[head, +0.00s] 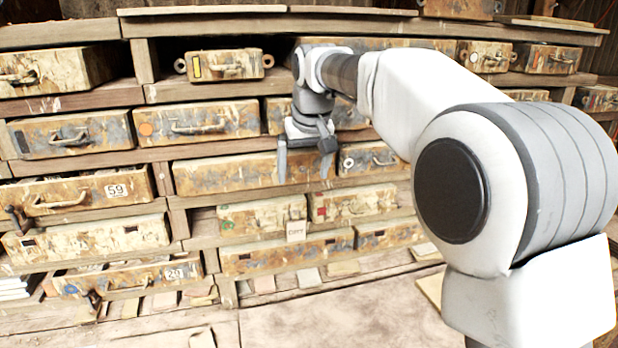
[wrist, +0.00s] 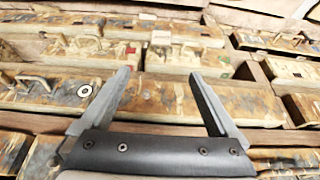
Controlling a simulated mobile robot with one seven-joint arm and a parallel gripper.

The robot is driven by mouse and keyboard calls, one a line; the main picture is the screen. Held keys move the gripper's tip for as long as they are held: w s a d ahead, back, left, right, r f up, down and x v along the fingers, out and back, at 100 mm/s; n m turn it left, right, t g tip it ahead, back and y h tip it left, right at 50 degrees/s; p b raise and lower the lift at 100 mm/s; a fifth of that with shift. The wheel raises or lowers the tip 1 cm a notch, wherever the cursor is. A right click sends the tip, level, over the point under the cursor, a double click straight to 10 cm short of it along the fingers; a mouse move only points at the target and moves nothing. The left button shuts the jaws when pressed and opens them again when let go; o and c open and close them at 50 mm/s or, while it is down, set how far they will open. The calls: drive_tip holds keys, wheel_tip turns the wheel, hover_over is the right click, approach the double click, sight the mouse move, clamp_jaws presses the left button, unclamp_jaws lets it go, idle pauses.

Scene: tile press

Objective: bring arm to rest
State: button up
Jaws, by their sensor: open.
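My gripper (head: 305,165) is open with nothing between its fingers. In the head view it hangs pointing down in front of the middle of the shelf rack, at the height of the second and third rows of cases. In the wrist view both fingers of my gripper (wrist: 160,100) are spread apart over the weathered case fronts. My arm reaches in from the right of the head view, and its white and grey links hide part of the rack's right side. I cannot tell whether the fingers touch any case.
Wooden shelves (head: 110,98) hold several worn metal cases with handles, such as the one marked 59 (head: 85,194). A pale tag (head: 296,231) hangs at the lower middle. Loose tiles (head: 309,277) lie along the bottom. The floor in front (head: 335,322) is mostly clear.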

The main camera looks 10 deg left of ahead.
drive_tip(key=s+d+r+m+h, duration=0.1)
drive_tip(key=s+d+r+m, duration=0.15)
drive_tip(key=s+d, duration=1.2)
drive_tip(key=s+d+f+m, duration=0.1)
drive_tip(key=s+d+f, duration=0.4)
drive_tip(key=s, duration=0.3)
drive_tip(key=s+d+f+m+t+h, duration=0.1)
drive_tip(key=s+d+f, duration=0.4)
drive_tip(key=s+d, duration=0.2)
drive_tip(key=shift+s+m, duration=0.35)
drive_tip(key=shift+s, duration=0.45)
